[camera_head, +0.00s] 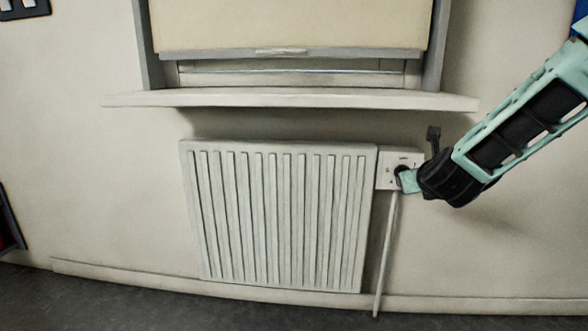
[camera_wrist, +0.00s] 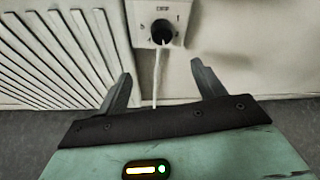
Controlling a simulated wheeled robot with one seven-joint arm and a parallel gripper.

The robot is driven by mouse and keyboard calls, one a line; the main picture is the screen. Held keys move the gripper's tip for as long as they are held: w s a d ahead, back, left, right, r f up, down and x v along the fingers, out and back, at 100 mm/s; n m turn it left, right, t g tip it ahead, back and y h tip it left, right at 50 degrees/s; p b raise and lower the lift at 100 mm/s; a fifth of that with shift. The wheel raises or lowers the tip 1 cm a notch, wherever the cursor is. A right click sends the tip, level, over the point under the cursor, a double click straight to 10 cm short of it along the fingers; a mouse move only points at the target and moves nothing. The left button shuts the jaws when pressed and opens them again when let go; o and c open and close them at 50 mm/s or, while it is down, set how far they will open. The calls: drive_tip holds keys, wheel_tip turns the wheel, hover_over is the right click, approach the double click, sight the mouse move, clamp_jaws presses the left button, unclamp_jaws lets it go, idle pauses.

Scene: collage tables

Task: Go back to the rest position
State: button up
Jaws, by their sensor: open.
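My gripper (camera_wrist: 160,84) is open and empty in the wrist view, with its two dark fingers spread apart. A white control box with a black knob (camera_wrist: 161,32) shows beyond the fingertips, between them and apart from them. In the head view my gripper (camera_head: 406,180) is at the right, at the end of my mint-green and black arm. It overlaps the lower part of the control box (camera_head: 387,170) and partly hides the knob. A finger's exact distance from the box cannot be told in the head view.
A white ribbed radiator (camera_head: 280,215) is on the wall left of the box. A white pipe (camera_head: 386,255) runs down from the box to the floor. A window sill (camera_head: 290,99) juts out above. The dark floor (camera_head: 150,308) in front is clear.

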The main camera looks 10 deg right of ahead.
drive_tip(key=s+a+f+n+g+y, duration=0.2)
drive_tip(key=s+a+n+y, duration=0.2)
drive_tip(key=a+n, duration=0.6)
drive_tip(key=s+a+f+n+g+y, duration=0.25)
drive_tip(key=s+a+n+y, duration=0.2)
drive_tip(key=a+n, duration=0.55)
drive_tip(key=s+a+f+n+g, duration=0.2)
drive_tip(key=s+a+n+g, duration=0.1)
drive_tip(key=s+a+n, duration=0.5)
drive_tip(key=s+d+f+n+g+h, duration=0.1)
drive_tip(key=s+n+g, duration=0.1)
drive_tip(key=s+n, duration=0.65)
drive_tip(key=s+d+f+n+g+h, duration=0.1)
drive_tip(key=s+n+g+h, duration=0.15)
drive_tip(key=s+n, duration=0.65)
wheel_tip(320, 180, up, 38)
drive_tip(key=s+m+p, duration=0.1)
drive_tip(key=p, duration=3.7)
drive_tip(key=shift+d+r+g+p, duration=0.2)
drive_tip(key=shift+d+g+p, duration=0.1)
drive_tip(key=shift+s, duration=0.1)
